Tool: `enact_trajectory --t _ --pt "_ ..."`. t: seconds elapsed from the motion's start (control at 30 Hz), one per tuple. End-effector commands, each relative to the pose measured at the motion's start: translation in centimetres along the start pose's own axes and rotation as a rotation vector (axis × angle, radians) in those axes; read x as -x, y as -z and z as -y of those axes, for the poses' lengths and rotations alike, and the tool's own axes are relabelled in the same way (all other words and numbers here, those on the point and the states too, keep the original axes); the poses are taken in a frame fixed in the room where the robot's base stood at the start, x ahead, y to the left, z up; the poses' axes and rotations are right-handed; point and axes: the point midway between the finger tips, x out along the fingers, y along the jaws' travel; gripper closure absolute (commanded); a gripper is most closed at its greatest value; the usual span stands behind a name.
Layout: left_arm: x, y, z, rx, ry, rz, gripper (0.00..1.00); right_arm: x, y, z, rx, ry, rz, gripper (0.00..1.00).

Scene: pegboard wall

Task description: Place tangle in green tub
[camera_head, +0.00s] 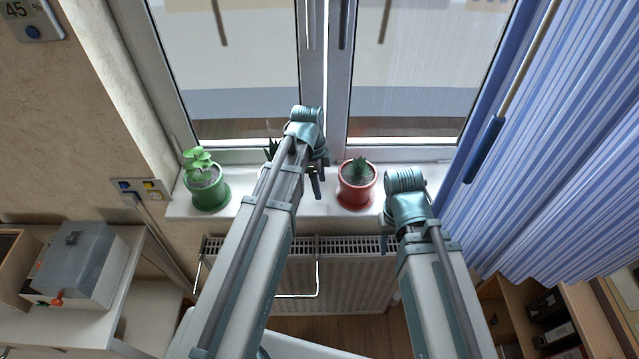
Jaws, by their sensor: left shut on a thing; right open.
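A green tub (207,190) with a light green leafy plant in it stands at the left end of the window sill. My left gripper (316,184) is right of the tub, over the middle of the sill. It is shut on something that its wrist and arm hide. I cannot make out a tangle.
A red pot (357,186) with a spiky plant stands on the white sill (330,206) between my two wrists. Spiky dark leaves (271,150) show behind my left arm. A radiator (345,275) is below. A blue striped curtain (560,130) hangs right.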

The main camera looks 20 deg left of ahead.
Motion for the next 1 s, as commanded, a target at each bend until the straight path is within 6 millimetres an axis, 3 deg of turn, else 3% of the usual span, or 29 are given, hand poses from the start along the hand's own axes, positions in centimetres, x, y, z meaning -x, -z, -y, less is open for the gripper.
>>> enact_trajectory --t 0.6,0.77,1.0 --pt "8.6 1.0 0.0 0.0 0.0 0.0 0.9 8.6 -0.5 -0.8 0.002 0.0 0.0 0.5" --pt "9.6 1.2 0.0 0.0 0.0 0.0 0.9 9.6 -0.6 -0.9 0.002 0.0 0.0 0.5" --pt "9.5 1.1 0.0 0.0 0.0 0.0 0.9 9.5 -0.6 -0.9 0.002 0.0 0.0 0.5"
